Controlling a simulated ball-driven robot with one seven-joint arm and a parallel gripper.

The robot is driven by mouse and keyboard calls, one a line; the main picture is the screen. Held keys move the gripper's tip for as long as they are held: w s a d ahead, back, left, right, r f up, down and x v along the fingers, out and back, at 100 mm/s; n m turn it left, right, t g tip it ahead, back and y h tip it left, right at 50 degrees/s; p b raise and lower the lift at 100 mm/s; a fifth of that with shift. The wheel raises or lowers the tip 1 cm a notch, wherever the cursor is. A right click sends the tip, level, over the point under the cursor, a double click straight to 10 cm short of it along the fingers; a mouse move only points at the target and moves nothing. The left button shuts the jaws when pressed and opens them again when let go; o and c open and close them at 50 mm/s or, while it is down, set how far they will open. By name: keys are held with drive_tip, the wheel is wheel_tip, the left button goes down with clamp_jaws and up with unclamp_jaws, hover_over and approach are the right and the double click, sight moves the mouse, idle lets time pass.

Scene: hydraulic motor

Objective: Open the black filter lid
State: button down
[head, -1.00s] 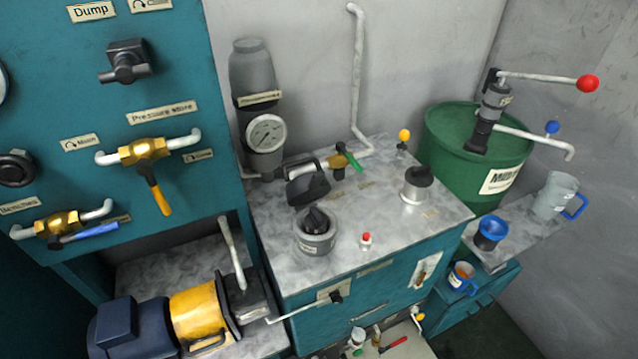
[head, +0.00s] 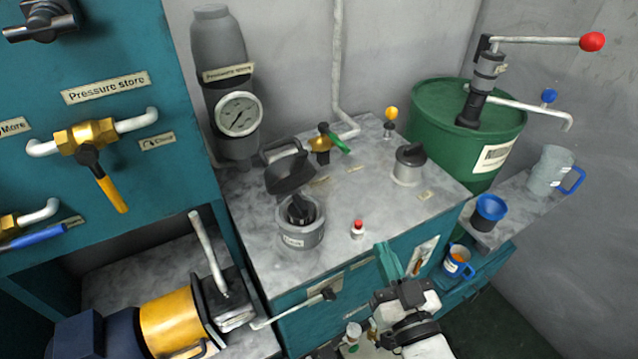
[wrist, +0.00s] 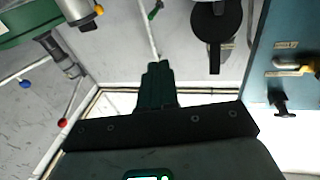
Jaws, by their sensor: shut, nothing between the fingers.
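A black part with a loop-like handle (head: 287,168) stands tilted on the grey marbled top of the teal cabinet. Just in front of it is a grey cylinder (head: 300,235) with a black knob (head: 301,209). I cannot tell for certain which black part is the filter lid. A black disc with a long handle (wrist: 215,22) shows at the top of the wrist view. My gripper (head: 386,247) is shut and empty by the cabinet's front right edge, to the right of these parts and apart from them. Its closed fingers (wrist: 156,66) show in the wrist view.
A red button (head: 358,228), a black-topped silver cylinder (head: 409,165) and a green-handled valve (head: 322,143) stand on the cabinet top. A green barrel (head: 430,115) with a lever pump is to the right. A pressure gauge (head: 238,114) is behind.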

sight(298, 160)
drive_tip(key=s+a+r+n+t+y+b, duration=0.1)
drive_tip(key=s+a+r+n+y, duration=0.2)
drive_tip(key=a+r+y, duration=0.3)
drive_tip(key=x, duration=0.4)
drive_tip(key=p+x, duration=0.1)
drive_tip(key=x, duration=0.4)
drive_tip(key=a+f+p+x, duration=0.1)
drive_tip(key=x, duration=0.4)
drive_tip(key=shift+r, duration=0.1)
drive_tip(key=shift+s, duration=0.1)
drive_tip(key=shift+a+r, duration=0.1)
